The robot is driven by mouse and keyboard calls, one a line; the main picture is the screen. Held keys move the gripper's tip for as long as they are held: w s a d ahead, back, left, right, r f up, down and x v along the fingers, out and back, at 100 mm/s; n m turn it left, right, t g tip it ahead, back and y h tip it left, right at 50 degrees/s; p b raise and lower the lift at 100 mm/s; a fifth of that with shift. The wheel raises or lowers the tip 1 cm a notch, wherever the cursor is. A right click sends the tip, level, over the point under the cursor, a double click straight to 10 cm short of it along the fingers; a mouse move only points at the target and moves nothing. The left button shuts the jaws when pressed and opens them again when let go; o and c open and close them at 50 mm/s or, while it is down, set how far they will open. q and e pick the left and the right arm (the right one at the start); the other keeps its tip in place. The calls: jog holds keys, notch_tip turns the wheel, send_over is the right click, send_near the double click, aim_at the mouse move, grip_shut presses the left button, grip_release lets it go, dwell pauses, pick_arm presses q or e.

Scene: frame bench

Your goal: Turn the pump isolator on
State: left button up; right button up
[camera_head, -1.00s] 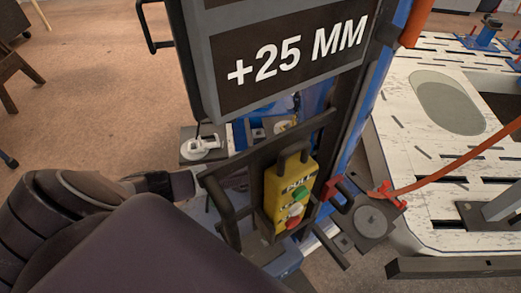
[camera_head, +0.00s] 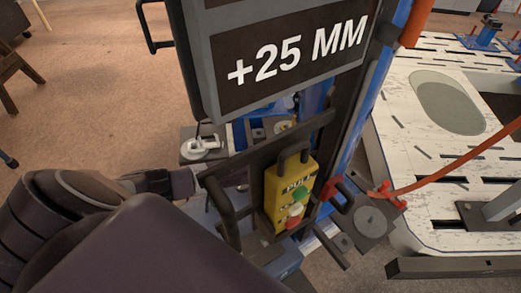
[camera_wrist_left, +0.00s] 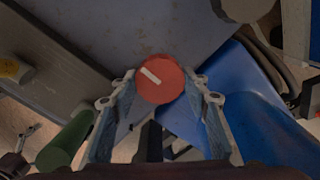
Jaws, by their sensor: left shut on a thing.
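The pump isolator looks to be a round red knob (camera_wrist_left: 160,80) with a white pointer bar, seen in the left wrist view. The bar lies diagonally, from upper left to lower right. My left gripper (camera_wrist_left: 159,90) is shut on the knob, with one fingertip on each side of it. In the head view my left arm comes in from the left and its wrist goes behind the dark frame, so the gripper and knob are hidden there. My right gripper is in neither view.
A yellow pendant (camera_head: 281,201) with green and red buttons hangs on the dark frame, right of my left wrist. A "+25 MM" sign (camera_head: 300,50) stands above it. A white slotted bench (camera_head: 405,92) with an orange hose (camera_head: 450,158) is at the right. Open floor lies left.

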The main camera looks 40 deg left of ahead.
pick_arm(q)
jog(key=o, duration=1.2)
jog(key=shift+c, duration=0.2)
